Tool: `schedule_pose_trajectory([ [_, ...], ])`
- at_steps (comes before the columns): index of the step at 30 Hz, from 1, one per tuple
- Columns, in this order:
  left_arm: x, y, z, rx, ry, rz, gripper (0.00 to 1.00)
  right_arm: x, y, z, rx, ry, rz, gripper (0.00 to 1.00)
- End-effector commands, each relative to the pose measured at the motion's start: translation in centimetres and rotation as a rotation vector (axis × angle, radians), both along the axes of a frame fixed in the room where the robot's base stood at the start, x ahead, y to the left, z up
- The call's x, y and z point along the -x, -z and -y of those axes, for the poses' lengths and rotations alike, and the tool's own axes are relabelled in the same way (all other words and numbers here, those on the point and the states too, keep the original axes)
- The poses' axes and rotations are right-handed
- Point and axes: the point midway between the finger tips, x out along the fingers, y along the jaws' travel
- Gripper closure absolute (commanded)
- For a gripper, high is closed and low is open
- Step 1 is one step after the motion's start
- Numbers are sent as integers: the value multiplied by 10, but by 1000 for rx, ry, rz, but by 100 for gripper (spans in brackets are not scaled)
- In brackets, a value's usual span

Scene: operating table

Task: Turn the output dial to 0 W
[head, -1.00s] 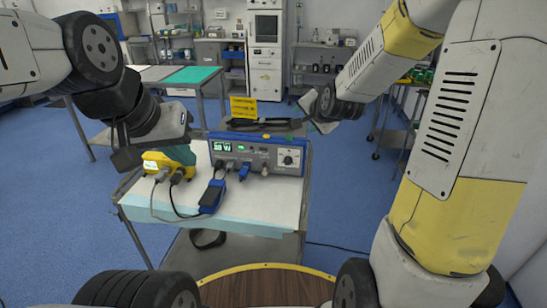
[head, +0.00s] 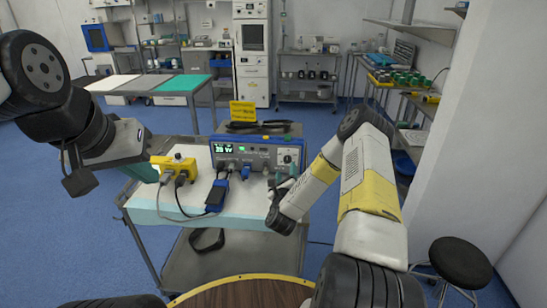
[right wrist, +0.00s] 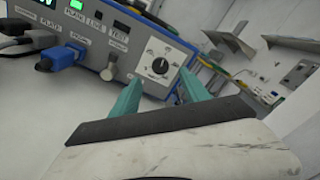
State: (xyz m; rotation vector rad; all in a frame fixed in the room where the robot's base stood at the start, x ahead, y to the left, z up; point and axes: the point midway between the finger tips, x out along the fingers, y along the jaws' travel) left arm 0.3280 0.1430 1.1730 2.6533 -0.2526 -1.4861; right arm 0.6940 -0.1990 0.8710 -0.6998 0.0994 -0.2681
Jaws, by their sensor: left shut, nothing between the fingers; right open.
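The blue and grey generator unit (head: 258,152) stands on the cart with a lit green display (head: 223,148) whose digits are too small to read surely. Its round black output dial (head: 287,159) sits on a white plate at the right end of the front panel. My left gripper (head: 150,174) is shut and empty, left of the unit.
A grey knob-like connector (right wrist: 110,66) is close to the dial's left. A black stool (head: 460,262) stands at right.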

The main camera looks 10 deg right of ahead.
Motion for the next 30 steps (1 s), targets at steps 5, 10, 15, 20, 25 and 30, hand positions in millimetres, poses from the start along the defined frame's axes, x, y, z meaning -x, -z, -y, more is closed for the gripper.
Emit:
schedule_pose_trajectory([
  [5, 0, 0, 0, 0, 0, 0, 100, -21, -1, 7, 0, 3, 6, 46],
  [10, 0, 0, 0, 0, 0, 0, 100, -48, -1, 14, 1, 3, 5, 46],
  [15, 0, 0, 0, 0, 0, 0, 100, -67, -1, 19, 1, 1, 2, 46],
  [20, 0, 0, 0, 0, 0, 0, 100, -73, -1, 21, 0, 0, 1, 46],
  [25, 0, 0, 0, 0, 0, 0, 100, -73, 0, 21, 1, 0, 0, 46],
  [30, 0, 0, 0, 0, 0, 0, 100, -73, 0, 21, 1, 1, 0, 74],
])
